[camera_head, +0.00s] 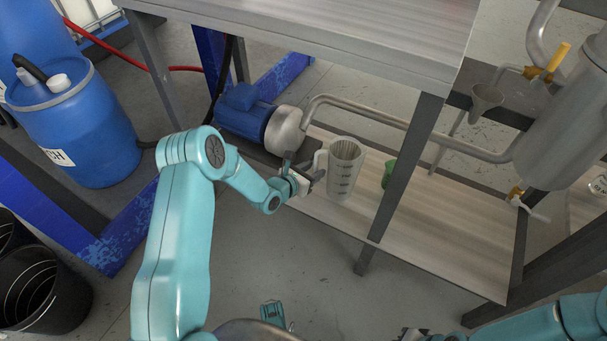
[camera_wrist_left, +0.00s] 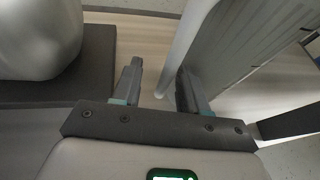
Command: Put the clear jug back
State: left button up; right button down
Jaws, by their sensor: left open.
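The clear jug (camera_head: 345,168), tall with dark marks on its side, stands upright on the lower wooden shelf (camera_head: 440,225) of the bench. Its handle (camera_head: 321,160) faces left, towards my left gripper (camera_head: 308,176). The left gripper is open at the handle side. In the left wrist view, the jug's handle (camera_wrist_left: 184,50) runs between the two open fingers (camera_wrist_left: 160,78), and the ribbed jug body (camera_wrist_left: 248,45) is to the right. I cannot tell whether a finger touches it. My right gripper (camera_head: 412,333) shows only in part at the bottom edge.
A blue motor pump (camera_head: 245,116) sits left of the jug, and a green cup (camera_head: 389,173) right of it. A bench leg (camera_head: 405,165) stands in front of the shelf. The upper bench top (camera_head: 400,30) overhangs. A metal pipe (camera_head: 400,122) runs behind. Blue drums (camera_head: 75,125) stand left.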

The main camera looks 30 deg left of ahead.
pick_arm(q)
jog(key=p+v, duration=0.3)
jog(key=v, duration=0.8)
jog(key=s+d+f+m+g, duration=0.3)
jog(key=s+d+m+g, duration=0.3)
jog(key=s+m, duration=0.6)
jog(key=s+d+f+m+g, duration=0.3)
jog(key=s+d+m+g, duration=0.3)
jog(key=m, duration=1.3)
jog(key=s+d, duration=0.4)
jog(key=s, duration=0.2)
jog(key=shift+d+f+m+g+h, duration=0.25)
jog(key=shift+d+m+g+h, duration=0.05)
jog(key=shift+g+h, duration=0.1)
jog(key=shift+s, duration=0.15)
notch_tip(320, 180, up, 28)
jog(key=p, duration=2.8)
jog(key=shift+f, duration=0.2)
